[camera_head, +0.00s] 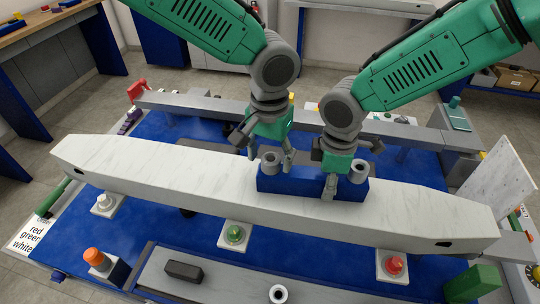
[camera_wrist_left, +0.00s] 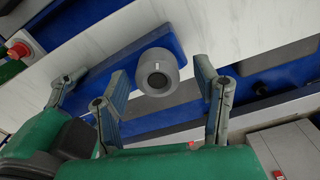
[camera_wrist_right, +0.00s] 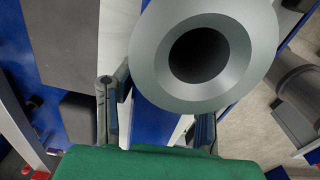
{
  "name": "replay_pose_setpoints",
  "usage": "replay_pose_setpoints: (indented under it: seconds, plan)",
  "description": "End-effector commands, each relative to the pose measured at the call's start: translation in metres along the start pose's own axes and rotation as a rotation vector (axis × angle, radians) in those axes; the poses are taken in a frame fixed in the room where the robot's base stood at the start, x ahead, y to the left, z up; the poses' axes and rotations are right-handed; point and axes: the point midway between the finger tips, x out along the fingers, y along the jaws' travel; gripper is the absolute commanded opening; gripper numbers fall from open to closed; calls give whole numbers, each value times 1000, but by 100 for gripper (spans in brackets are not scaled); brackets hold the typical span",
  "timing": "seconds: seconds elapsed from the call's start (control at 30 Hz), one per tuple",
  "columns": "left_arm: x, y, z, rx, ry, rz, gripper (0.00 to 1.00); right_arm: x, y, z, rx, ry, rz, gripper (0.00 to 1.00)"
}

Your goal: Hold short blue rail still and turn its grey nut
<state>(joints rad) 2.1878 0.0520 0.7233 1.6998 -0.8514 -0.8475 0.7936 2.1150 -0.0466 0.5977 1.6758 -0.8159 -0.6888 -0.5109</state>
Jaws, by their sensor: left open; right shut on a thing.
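The short blue rail (camera_head: 295,183) lies on top of a long white beam (camera_head: 150,165), with a round grey nut near each end. The left grey nut (camera_head: 271,163) also shows in the left wrist view (camera_wrist_left: 157,83), where it lies between the spread fingers of my left gripper (camera_wrist_left: 165,105). My left gripper is open, just above that nut, with no clear contact. My right gripper (camera_head: 345,180) is shut on the blue rail beside the right grey nut (camera_head: 358,172), one finger against the rail's front face. That nut looks large in the right wrist view (camera_wrist_right: 150,60); it partly hides the fingers.
The white beam spans a blue table (camera_head: 160,228). Red, green and white buttons (camera_head: 234,233) stand along its near side. A grey rail (camera_head: 210,278) with a dark block (camera_head: 184,270) lies in front. Another grey beam (camera_head: 200,103) runs behind. My two grippers are close together.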

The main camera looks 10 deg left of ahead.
Motion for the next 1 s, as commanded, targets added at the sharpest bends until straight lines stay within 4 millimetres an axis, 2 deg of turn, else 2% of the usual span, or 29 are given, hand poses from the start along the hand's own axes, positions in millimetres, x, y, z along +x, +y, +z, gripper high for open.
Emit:
replay_pose_setpoints:
  seconds: [0.3,0.33,0.47,0.77,1.0]
  plan:
    - [3,0,0,0,1,0,56,0,0,0,0,1,1,0]
    - [3,0,0,0,1,0,52,0,0,0,0,1,1,0]
    - [3,0,0,0,1,0,7,0,0,0,0,1,1,0]
    - [3,-1,0,15,1,-2,6,0,0,1,0,-1,0,0]
    - [3,-2,0,111,1,-6,6,0,0,1,0,-3,-1,0]
